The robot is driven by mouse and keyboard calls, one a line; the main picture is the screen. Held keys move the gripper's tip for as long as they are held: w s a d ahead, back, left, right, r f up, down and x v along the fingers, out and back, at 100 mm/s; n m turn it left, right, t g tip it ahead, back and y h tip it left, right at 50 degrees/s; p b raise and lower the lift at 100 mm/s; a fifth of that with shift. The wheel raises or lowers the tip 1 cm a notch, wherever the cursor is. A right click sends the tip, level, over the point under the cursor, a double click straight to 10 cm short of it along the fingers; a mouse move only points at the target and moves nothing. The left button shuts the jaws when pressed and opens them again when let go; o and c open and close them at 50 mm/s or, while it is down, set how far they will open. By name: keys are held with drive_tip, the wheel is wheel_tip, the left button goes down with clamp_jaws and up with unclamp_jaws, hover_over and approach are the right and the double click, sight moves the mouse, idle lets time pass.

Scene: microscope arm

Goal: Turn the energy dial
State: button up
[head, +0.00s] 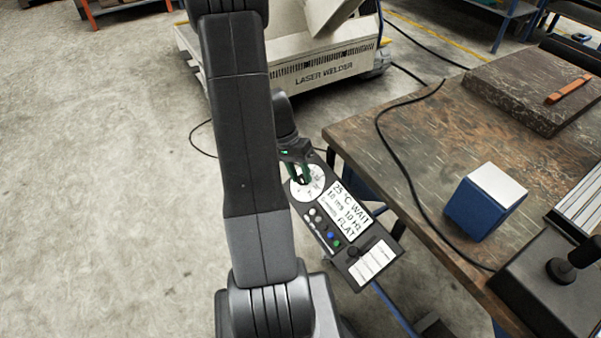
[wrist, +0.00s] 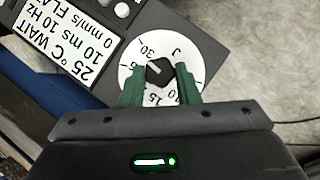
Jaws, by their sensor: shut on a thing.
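The energy dial is a black knob (wrist: 159,72) on a round white scale plate (wrist: 133,57) with printed numbers. In the wrist view the green fingers of my gripper (wrist: 160,86) are closed around the knob, one on each side. In the head view my gripper (head: 301,176) reaches down onto the white dial plate (head: 296,192) at the top left of the black control panel (head: 344,254). The fingers hide most of the knob there. A white display (head: 346,205) beside the dial reads 25 °C WAIT, 10 ms 10 Hz and FLAT.
A wooden workbench (head: 420,135) with a blue box (head: 484,203) and a black cable (head: 391,150) stands right of the panel. A laser welder (head: 325,70) stands behind. Open floor lies left.

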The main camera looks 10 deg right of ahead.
drive_tip(key=n+h, duration=0.1)
drive_tip(key=n, duration=0.2)
drive_tip(key=n+g+h, duration=0.1)
drive_tip(key=shift+w+a+f+n+h, duration=0.1)
drive_tip(key=shift+w+a+n+h, duration=0.05)
drive_tip(key=shift+a+n+h, duration=0.2)
drive_tip(key=shift+d, duration=0.1)
idle(0.4)
drive_tip(key=o, duration=1)
drive_tip(key=p+v, duration=0.1)
drive_tip(key=v, duration=1.3)
drive_tip(key=shift+w+f, duration=0.1)
